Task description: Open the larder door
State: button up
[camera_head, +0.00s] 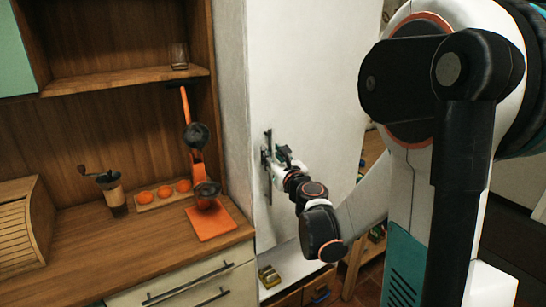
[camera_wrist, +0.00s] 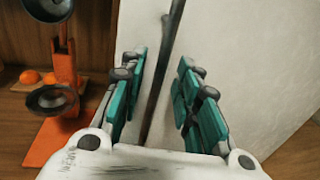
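The larder door (camera_head: 315,75) is a tall, plain white panel right of the wooden counter. It also fills the middle and right of the wrist view (camera_wrist: 245,60). Its handle (camera_head: 268,188) is a dark, slim upright bar near the panel's left edge. In the wrist view the handle (camera_wrist: 164,65) runs between my two teal-padded fingers, with a gap visible on both sides. My gripper (camera_head: 275,155) is open around the bar, at about the middle of its height; it also shows in the wrist view (camera_wrist: 160,95). I cannot tell whether the door is ajar.
On the counter left of the door stand an orange juicer (camera_head: 200,190), a hand grinder (camera_head: 111,190) and several oranges on a board (camera_head: 150,204).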

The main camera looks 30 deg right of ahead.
grip_shut()
jog(key=shift+s, duration=0.1)
